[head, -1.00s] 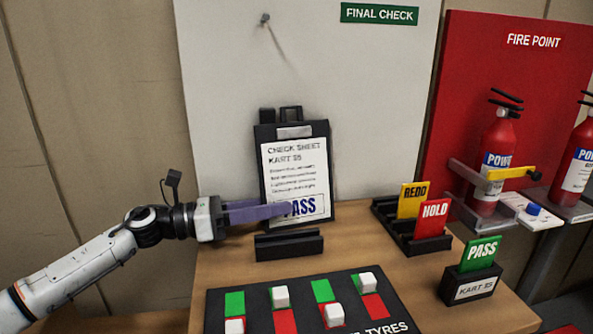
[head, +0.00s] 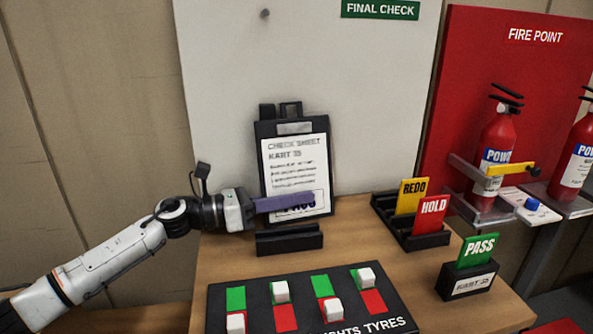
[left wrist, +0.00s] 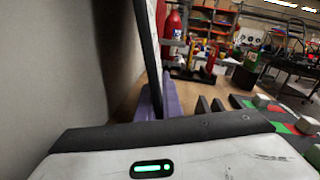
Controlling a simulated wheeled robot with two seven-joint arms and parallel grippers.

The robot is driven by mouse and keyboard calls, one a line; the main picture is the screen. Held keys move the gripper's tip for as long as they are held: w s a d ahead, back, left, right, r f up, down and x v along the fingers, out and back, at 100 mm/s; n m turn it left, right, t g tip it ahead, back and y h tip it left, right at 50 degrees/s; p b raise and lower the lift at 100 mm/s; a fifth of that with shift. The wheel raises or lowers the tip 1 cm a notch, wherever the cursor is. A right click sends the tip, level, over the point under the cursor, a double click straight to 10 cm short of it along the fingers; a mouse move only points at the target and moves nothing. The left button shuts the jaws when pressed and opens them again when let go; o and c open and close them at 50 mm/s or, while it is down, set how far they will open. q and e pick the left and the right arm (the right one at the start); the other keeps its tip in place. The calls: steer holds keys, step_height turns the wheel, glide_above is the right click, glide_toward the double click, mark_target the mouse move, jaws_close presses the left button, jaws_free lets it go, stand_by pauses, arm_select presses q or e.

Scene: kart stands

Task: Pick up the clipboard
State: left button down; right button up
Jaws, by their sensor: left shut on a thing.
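The clipboard (head: 294,165) is black with a metal clip and a white check sheet for a kart. It stands nearly upright at the back of the wooden table, in front of the pale panel. My left gripper (head: 300,204) has purple fingers and is shut on the clipboard's lower part, covering some of the word stamped there. In the left wrist view the clipboard (left wrist: 148,50) shows edge-on between the purple fingers. Whether its lower edge touches the table is hard to tell. My right gripper is not in view.
A black slotted holder (head: 289,240) stands just in front of the clipboard. A switch board (head: 250,300) with white blocks lies at the front. A rack with REDO and HOLD cards (head: 425,241) and a PASS card stand (head: 466,283) are at right. A hook (head: 264,13) is on the panel above.

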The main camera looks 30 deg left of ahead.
arm_select(q)
steer(key=shift+r, duration=0.1)
